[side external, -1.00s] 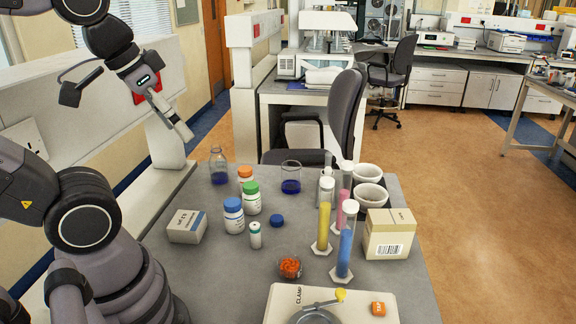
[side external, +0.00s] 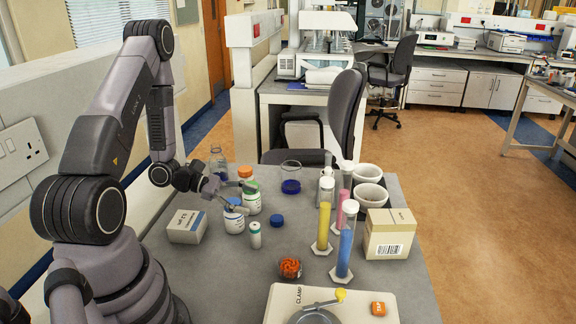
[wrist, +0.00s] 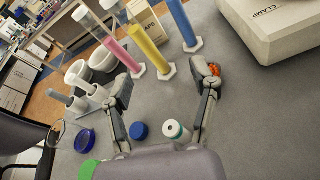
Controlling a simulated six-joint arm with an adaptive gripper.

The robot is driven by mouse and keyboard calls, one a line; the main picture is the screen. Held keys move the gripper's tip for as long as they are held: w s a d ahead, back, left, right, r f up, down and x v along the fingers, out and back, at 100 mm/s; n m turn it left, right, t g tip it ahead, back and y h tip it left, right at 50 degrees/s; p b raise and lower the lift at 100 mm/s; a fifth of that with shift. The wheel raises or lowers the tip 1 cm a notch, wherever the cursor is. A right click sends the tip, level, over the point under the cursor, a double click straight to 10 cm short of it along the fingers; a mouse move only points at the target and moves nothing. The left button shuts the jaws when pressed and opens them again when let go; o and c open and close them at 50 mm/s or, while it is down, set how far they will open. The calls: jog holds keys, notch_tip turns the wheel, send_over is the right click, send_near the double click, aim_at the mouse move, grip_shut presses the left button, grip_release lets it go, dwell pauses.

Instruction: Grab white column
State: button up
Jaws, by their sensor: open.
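Capped tall cylinders stand right of centre in the side view: yellow (side external: 324,225), pink (side external: 344,195) and blue (side external: 345,250). A pale grey-white column (side external: 327,172) shows behind the yellow one, mostly hidden. In the wrist view, a pale column (wrist: 72,103) lies left of the pink cylinder (wrist: 122,52); I cannot tell if it is the same one. My gripper (side external: 246,198) is open and empty, above the capped bottles and left of the cylinders.
A white-green vial (side external: 255,236), a blue cap (side external: 277,221) and a dish of orange pieces (side external: 290,268) lie near my gripper. White bowls (side external: 368,173) and a carton (side external: 389,238) stand right of the cylinders. A clamp-labelled device (side external: 285,308) sits in front.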

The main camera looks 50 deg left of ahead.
aim_at(256, 232)
jog(key=s+a+f+n+y, duration=0.1)
jog(key=f+n, duration=0.1)
jog(key=f, duration=0.1)
jog(key=s+a+f+n+t+y, duration=0.1)
jog(key=a+f+n+y, duration=0.1)
jog(key=f, duration=0.2)
jog(key=s+a+f+n+t+y, duration=0.1)
jog(key=f+n+y, duration=0.1)
jog(key=f+n, duration=0.1)
jog(key=shift+a+f, duration=0.2)
jog(key=shift+a, duration=0.2)
jog(key=shift+w+f+n+y, duration=0.25)
jog(key=shift+f+n+y, duration=0.05)
jog(key=shift+f, duration=0.05)
jog(key=shift+x, duration=3.4)
jog(key=shift+d, duration=0.1)
grip_shut()
